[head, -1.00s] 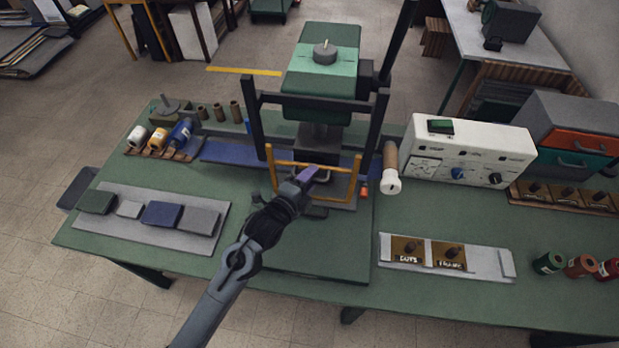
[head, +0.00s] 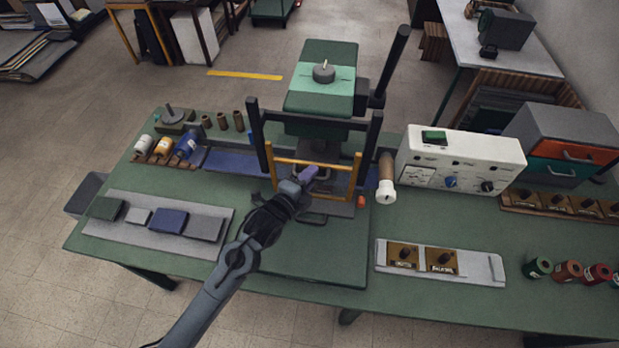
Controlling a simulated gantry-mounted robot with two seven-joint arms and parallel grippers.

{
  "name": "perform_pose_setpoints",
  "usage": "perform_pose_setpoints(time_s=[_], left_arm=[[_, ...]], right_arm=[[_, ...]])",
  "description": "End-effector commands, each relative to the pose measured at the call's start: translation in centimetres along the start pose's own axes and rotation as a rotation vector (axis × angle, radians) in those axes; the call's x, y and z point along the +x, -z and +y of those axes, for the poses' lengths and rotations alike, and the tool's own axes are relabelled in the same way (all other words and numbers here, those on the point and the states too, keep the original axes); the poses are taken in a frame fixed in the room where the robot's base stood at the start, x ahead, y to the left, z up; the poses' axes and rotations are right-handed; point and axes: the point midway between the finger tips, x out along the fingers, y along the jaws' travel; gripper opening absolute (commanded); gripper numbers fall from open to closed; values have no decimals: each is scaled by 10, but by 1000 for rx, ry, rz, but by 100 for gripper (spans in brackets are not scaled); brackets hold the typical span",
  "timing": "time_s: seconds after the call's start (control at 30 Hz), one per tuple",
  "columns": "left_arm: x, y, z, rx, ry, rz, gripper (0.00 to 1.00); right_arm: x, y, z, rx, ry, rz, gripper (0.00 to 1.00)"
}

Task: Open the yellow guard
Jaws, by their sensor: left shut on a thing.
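The yellow guard (head: 351,183) is a thin barred frame across the front of the press, between two dark uprights. The press has a green head (head: 325,95) with a round grey knob on top and a long black lever (head: 393,62) at its right. My left gripper (head: 308,174) reaches in from the front and is shut at the middle of the guard, its purple fingertips by the bars. The gripper hides part of the guard and of the press bed behind it. My right gripper is out of view.
A white control box (head: 463,157) and a pale-handled roller (head: 386,180) stand right of the press. A grey board with several pads (head: 169,221) lies left. Spools (head: 187,145) stand at back left. A grey tray with two brown stamps (head: 481,267) lies front right.

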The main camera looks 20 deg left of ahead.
Motion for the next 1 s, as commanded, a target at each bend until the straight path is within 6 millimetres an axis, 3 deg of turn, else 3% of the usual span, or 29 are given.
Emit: perform_pose_setpoints(time_s=[0.03, 0.1, 0.4, 0.6, 0.97, 1.0], left_arm=[[-5, 2, -28, 4, 9, 2, 0], [-8, 4, -44, 3, 9, 2, 0], [-17, 8, -94, 2, 9, 3, 0], [-19, 8, -105, 0, 9, 2, 0], [-19, 8, -104, -1, 9, 2, 0], [-19, 8, -104, -1, 8, 2, 24]], right_arm=[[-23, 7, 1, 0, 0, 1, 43], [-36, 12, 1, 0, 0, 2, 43], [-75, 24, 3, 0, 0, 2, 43], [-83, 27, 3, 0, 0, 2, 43], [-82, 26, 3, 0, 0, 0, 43], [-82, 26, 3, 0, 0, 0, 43]])
